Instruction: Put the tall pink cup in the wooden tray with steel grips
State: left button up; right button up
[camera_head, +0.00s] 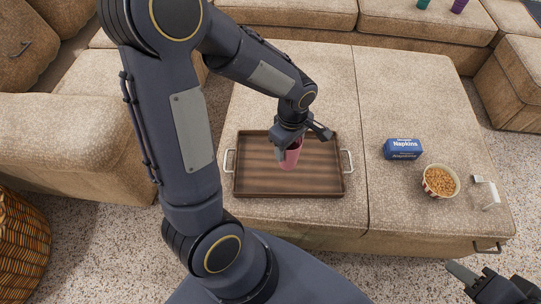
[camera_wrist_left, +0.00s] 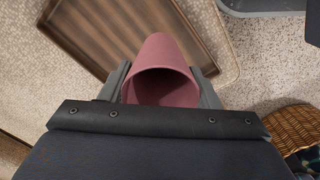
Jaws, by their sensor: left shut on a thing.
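The tall pink cup (camera_head: 291,158) is in my left gripper (camera_head: 291,146), whose fingers are shut on its sides near the mouth. In the left wrist view the cup (camera_wrist_left: 163,52) has its open mouth towards the camera, between the two fingers (camera_wrist_left: 163,88). The brown wooden tray with steel grips (camera_head: 255,178) lies on the beige ottoman. In the head view the cup appears over the middle of the tray; I cannot tell whether its base touches. The tray (camera_wrist_left: 75,40) also shows in the left wrist view. My right gripper (camera_head: 487,276) is open and empty at the bottom right.
A blue napkins box (camera_head: 402,149), a bowl of brown food (camera_head: 440,182) and a small white container (camera_head: 488,195) stand right of the tray on the ottoman (camera_head: 415,90). Green (camera_head: 423,4) and purple (camera_head: 459,5) cups are far back. A wicker basket (camera_head: 20,250) stands lower left.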

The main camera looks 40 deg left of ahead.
pick_arm(q)
jog(key=shift+w+a+f+b, duration=0.15)
jog(key=shift+a+f+b, duration=0.5)
jog(key=shift+a+f, duration=1.2)
jog(key=shift+w+a+f+b, duration=0.15)
jog(key=shift+a+f+b, duration=0.45)
jog(key=shift+a+f, duration=1.25)
jog(key=shift+w+a+f+b, duration=0.15)
jog(key=shift+a+f+b, duration=0.5)
jog(key=shift+a+f, duration=1.15)
jog(key=shift+d+f, duration=0.25)
jog(key=shift+d, duration=0.05)
jog(key=shift+f, duration=0.25)
jog(key=o, duration=1)
jog(key=shift+r, duration=0.1)
jog(key=shift+c, duration=0.2)
jog(key=shift+r, duration=0.1)
